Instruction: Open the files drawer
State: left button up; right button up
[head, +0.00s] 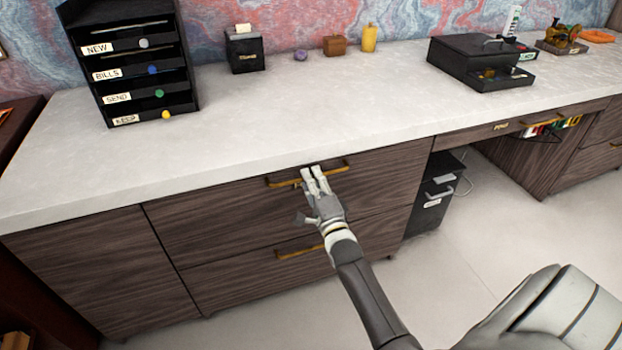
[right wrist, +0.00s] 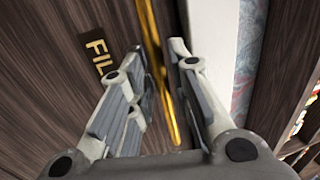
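The files drawer (head: 215,218) is the upper dark-wood drawer under the white counter, and it looks closed. Its long gold handle (head: 281,182) runs along its upper part. My right gripper (head: 313,171) is at the middle of this handle. In the right wrist view, the drawer face carries a dark label reading "FIL" (right wrist: 97,52), the rest hidden by a finger. There the gold handle (right wrist: 147,25) passes between the two fingers of my right gripper (right wrist: 159,48), which stand apart with a visible gap. My left gripper is not in view.
A second drawer handle (head: 302,251) is below. On the counter (head: 250,125) stand a black letter sorter (head: 137,62), a black box (head: 245,50) and a black case (head: 478,60). A dark bin (head: 432,195) is under the desk on the right. The floor in front is clear.

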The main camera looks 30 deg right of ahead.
jog(key=shift+w+d+r, duration=0.1)
jog(key=shift+w, duration=0.35)
grip_shut()
